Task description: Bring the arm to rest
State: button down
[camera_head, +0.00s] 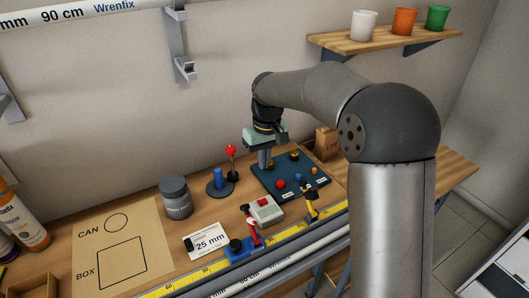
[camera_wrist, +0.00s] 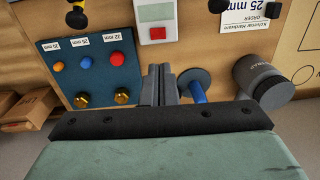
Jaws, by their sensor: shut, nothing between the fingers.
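My gripper (camera_head: 264,165) hangs over the left back part of a dark blue board (camera_head: 264,188) on the bench in the head view. In the wrist view my gripper (camera_wrist: 160,72) points down beside the board (camera_wrist: 48,58), its fingers together with nothing between them. The board carries an orange knob (camera_wrist: 58,66), a blue knob (camera_wrist: 87,62), a red knob (camera_wrist: 117,58) and brass fittings (camera_wrist: 81,101). My arm reaches in from the right. Whether the fingertips touch anything cannot be told.
A blue peg on a round base (camera_head: 219,180), a red-topped stand (camera_head: 231,152) and a grey can (camera_head: 176,197) stand left of the gripper. A box with a red button (camera_head: 263,210) is in front. A cup shelf (camera_head: 380,40) hangs above. The marked brown sheet (camera_head: 135,250) has free room.

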jog(key=s+d+r+m, duration=0.3)
jog(key=s+d, duration=0.8)
jog(key=s, duration=0.4)
jog(key=s+d+f+m+t, duration=0.1)
jog(key=s+d+f+m, duration=0.15)
jog(key=s, duration=0.45)
jog(key=s+d+f+m, duration=0.1)
jog(key=s+d+f, duration=0.15)
jog(key=s, duration=0.55)
notch_tip(320, 180, down, 27)
jog(key=g+b, duration=0.1)
jog(key=b, duration=2.4)
jog(key=shift+d+n+h, duration=0.25)
jog(key=shift+n+h, duration=0.1)
jog(key=shift+h, duration=0.05)
jog(key=shift+r, duration=0.1)
